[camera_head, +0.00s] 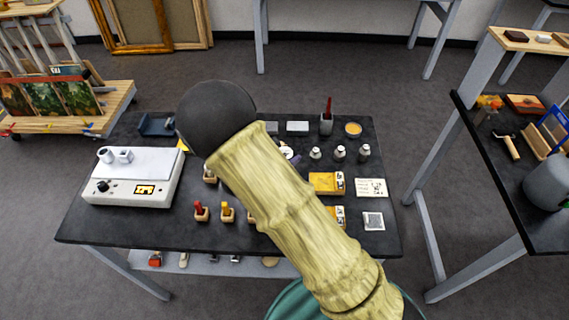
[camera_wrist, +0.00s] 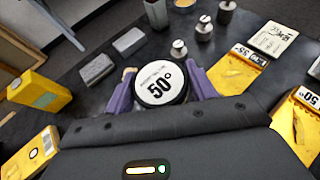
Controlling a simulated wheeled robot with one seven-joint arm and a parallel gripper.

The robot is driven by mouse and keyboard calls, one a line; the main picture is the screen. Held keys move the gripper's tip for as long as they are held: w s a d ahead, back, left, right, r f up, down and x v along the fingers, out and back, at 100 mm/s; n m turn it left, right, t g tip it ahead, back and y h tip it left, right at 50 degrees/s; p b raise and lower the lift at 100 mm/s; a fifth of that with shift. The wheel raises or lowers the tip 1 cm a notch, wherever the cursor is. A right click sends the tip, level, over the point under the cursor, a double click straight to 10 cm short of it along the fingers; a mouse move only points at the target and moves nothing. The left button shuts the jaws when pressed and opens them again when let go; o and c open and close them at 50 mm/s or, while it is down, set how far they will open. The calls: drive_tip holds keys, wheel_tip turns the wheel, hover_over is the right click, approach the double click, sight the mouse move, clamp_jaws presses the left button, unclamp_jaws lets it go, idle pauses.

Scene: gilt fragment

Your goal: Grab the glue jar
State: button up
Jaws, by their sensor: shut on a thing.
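The glue jar (camera_wrist: 160,84) has a round white lid marked 50°. In the wrist view the two purple fingers of my gripper (camera_wrist: 163,90) stand on either side of it, shut on it. In the head view my arm covers most of the gripper, and only part of the white lid (camera_head: 286,152) and a bit of purple finger show. I cannot tell whether the jar is touching the table or is slightly above it.
The black table (camera_head: 100,222) holds a white device (camera_head: 133,180) at left, several metal weights (camera_head: 340,152), yellow boxes (camera_head: 322,183), a printed card (camera_head: 371,188), grey blocks (camera_head: 297,128) and small red- and yellow-topped items (camera_head: 227,212). A second table (camera_head: 500,185) stands at right.

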wheel_tip(320, 180, up, 5)
drive_tip(key=shift+f, duration=0.2)
idle(0.6)
